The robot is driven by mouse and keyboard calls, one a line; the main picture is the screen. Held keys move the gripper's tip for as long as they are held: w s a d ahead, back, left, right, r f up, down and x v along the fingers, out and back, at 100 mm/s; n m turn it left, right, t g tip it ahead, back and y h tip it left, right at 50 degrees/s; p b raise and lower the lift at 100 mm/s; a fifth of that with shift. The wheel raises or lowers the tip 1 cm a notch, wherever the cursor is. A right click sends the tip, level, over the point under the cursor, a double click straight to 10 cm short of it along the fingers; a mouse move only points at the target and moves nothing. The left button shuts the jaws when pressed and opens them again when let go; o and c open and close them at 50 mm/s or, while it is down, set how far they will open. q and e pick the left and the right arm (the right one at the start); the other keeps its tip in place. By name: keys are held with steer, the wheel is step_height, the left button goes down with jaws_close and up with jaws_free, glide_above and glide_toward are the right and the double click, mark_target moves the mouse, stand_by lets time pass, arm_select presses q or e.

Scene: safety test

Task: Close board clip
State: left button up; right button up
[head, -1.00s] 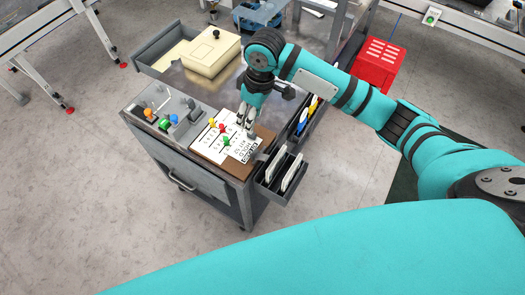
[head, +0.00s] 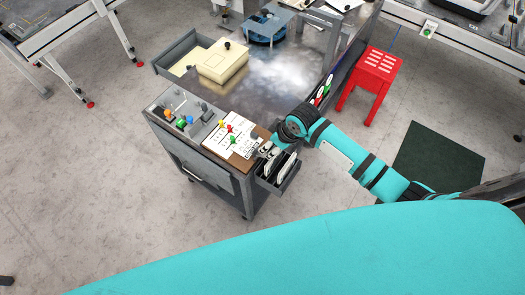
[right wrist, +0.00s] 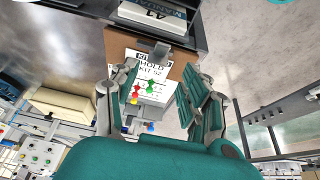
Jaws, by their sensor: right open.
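A brown board (head: 262,132) lies on the cart top with white sheets on it; the right wrist view shows its bare brown part (right wrist: 177,68). One sheet (right wrist: 150,66) reads "HOLD KIT 52". A grey metal clip (right wrist: 159,50) sits at the board's edge by the file rack. Whether the clip is raised or pressed flat is not clear. My right gripper (head: 266,149) is at that edge of the board, hiding the clip in the head view. In the right wrist view its fingers (right wrist: 160,70) are apart, with nothing between them, on either side of the sheet. My left gripper is not in view.
Red, yellow and green pegs (head: 229,127) stand on the sheets. A file rack (head: 290,172) hangs at the cart's near right side. The cart's metal top (head: 270,85) is largely clear.

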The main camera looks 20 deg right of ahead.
steer(key=x, duration=0.8)
steer(key=shift+a+f, duration=0.1)
steer(key=shift+f, duration=0.2)
steer(key=shift+w+f, duration=0.15)
steer(key=shift+f, duration=0.1)
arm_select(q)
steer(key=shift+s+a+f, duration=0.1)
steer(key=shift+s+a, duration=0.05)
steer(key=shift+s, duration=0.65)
arm_select(e)
jaws_close()
